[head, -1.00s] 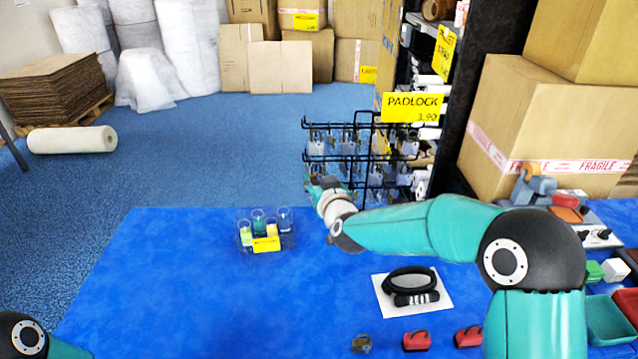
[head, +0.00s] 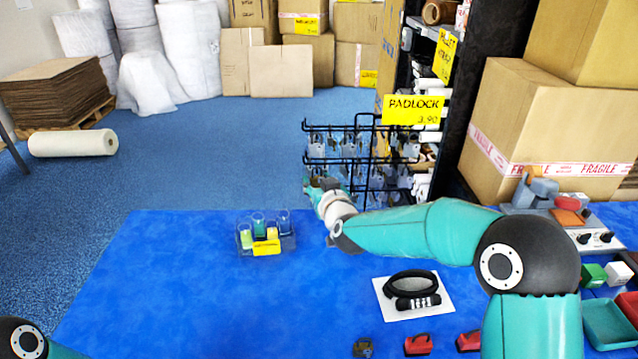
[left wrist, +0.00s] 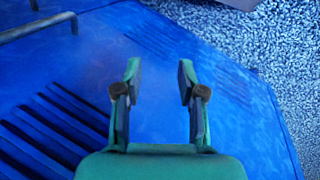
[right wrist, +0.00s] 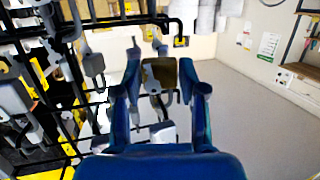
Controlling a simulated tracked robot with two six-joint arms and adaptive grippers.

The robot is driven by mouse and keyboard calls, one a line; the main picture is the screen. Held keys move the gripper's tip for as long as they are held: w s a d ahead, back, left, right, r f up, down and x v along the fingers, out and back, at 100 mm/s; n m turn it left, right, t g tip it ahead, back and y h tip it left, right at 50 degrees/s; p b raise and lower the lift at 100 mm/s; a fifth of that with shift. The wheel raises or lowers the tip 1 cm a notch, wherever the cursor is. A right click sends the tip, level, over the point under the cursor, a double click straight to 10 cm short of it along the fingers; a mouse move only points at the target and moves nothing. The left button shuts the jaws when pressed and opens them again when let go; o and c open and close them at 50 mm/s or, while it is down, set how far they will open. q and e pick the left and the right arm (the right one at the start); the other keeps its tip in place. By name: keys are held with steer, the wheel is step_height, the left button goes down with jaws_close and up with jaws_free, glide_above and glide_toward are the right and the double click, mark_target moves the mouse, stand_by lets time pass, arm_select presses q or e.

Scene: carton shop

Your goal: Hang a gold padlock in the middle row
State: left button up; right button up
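The black wire rack (head: 360,160) stands behind the blue table, under the yellow PADLOCK sign, with grey padlocks (head: 335,143) on its rows. My right gripper (head: 322,186) is at the rack's lower left. In the right wrist view my right gripper (right wrist: 160,80) has a gold-brown padlock body (right wrist: 160,73) between its fingers, which look closed on it; the rack's prongs are close by on the left. I cannot tell whether the padlock touches a prong. A small brownish padlock-like piece (head: 363,347) lies at the table's front edge. My left gripper (left wrist: 160,85) is open and empty over blue cloth.
A clear holder with several cups (head: 265,238) stands left of my right arm. A black coiled cable lock (head: 412,288) lies on a white card. Red pieces (head: 418,344) lie at the front. Cartons (head: 545,130) stand at the right. The table's left half is mostly clear.

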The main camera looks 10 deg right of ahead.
steer(key=shift+o, duration=1.3)
